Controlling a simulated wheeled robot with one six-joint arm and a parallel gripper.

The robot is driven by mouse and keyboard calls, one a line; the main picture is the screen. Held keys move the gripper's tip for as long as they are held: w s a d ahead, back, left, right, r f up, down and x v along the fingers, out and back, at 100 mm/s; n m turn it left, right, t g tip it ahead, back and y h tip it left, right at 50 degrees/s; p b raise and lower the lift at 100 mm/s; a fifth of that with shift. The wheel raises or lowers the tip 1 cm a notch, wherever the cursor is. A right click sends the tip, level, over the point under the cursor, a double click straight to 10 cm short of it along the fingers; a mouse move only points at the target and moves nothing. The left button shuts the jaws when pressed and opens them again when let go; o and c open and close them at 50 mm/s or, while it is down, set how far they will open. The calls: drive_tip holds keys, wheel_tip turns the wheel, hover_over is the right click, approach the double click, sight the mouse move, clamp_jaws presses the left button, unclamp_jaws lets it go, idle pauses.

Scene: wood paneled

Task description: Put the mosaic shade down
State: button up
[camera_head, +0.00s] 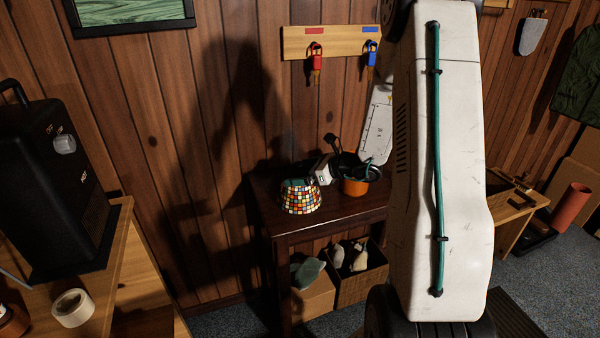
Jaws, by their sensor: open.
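The mosaic shade (301,197), a small dome of many-coloured tiles, sits upright on the left part of the dark wooden table (345,216). My gripper (316,181) is at the upper right side of the shade, partly in front of the wall. It is open, but its fingertips are small and dark here, so I cannot tell whether they touch the shade. My white arm comes down from the upper right and covers the table's right side.
An orange pot (355,187) stands right of the shade, close to my wrist. Crates (357,288) with items sit under the table. Red keys (316,62) and blue keys (371,54) hang above. A black machine (45,185) and tape roll (72,308) are at left.

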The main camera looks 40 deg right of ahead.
drive_tip(key=v, duration=1.1)
drive_tip(key=s+a+r+n+g+y, duration=0.1)
drive_tip(key=s+a+r+n+g, duration=0.15)
drive_tip(key=a+n, duration=0.35)
drive_tip(key=s+a+r+n+g+y, duration=0.1)
drive_tip(key=s+a+r+n+g, duration=0.2)
drive_tip(key=a, duration=0.5)
drive_tip(key=s+a+r+n+g+y, duration=0.1)
drive_tip(key=a+r+n+g, duration=0.1)
drive_tip(key=a+r+n, duration=0.4)
drive_tip(key=s+a+r+n+g+h, duration=0.1)
drive_tip(key=s+a+n+h, duration=0.1)
drive_tip(key=s+n+h, duration=0.2)
drive_tip(key=s+a+r+n+g+h, duration=0.2)
drive_tip(key=s+n+h, duration=0.3)
drive_tip(key=s+n, duration=0.6)
drive_tip(key=s, duration=0.3)
drive_tip(key=shift+a, duration=0.25)
